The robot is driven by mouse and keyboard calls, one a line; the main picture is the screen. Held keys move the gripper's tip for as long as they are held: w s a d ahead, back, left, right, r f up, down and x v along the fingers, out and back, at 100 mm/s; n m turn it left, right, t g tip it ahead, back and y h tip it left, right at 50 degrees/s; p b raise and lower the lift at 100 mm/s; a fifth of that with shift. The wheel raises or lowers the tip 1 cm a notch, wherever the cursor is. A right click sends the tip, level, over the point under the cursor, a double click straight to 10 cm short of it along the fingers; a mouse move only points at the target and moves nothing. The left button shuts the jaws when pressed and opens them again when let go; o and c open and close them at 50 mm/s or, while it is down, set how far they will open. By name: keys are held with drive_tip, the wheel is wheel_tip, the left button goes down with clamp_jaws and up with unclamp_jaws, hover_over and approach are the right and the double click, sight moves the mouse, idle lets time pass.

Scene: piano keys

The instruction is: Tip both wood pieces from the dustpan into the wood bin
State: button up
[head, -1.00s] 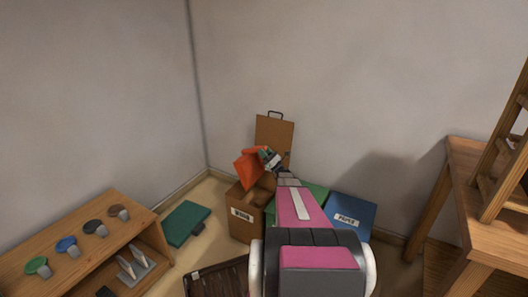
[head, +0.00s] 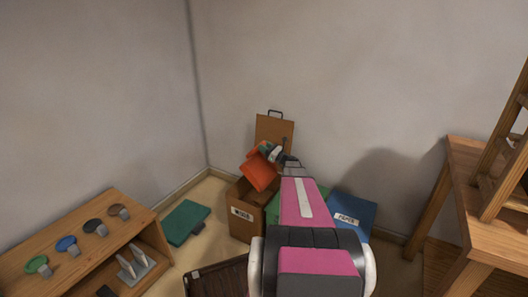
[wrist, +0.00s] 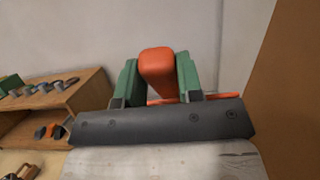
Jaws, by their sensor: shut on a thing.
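The orange dustpan (head: 259,172) is over the opening of the brown wood bin (head: 241,214), tilted steeply with its pan down to the left. The bin has a white label on its front, and its lid (head: 275,130) stands open behind. My gripper (head: 274,153) is shut on the dustpan's handle above the bin. In the wrist view, the green fingers of my gripper (wrist: 158,82) clasp the orange handle (wrist: 158,62) from both sides. I cannot make out either wood piece; the pan's inside and most of the bin's inside are hidden or too small to tell.
A blue bin (head: 350,214) and a partly hidden green bin stand right of the wood bin. A teal lid-like panel (head: 186,222) lies on the floor at left. A wooden shelf (head: 75,245) is front left, a wooden table (head: 475,190) at right.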

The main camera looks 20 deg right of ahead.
sight(264, 142)
wheel_tip(264, 142, up, 4)
drive_tip(key=g+h, duration=0.2)
drive_tip(key=g, duration=0.1)
drive_tip(key=shift+f+g+h, duration=0.2)
drive_tip(key=shift+g+h, duration=0.1)
drive_tip(key=shift+h, duration=0.1)
wheel_tip(264, 142, up, 3)
drive_tip(key=g+h, duration=0.2)
drive_tip(key=g, duration=0.1)
drive_tip(key=shift+h, duration=0.3)
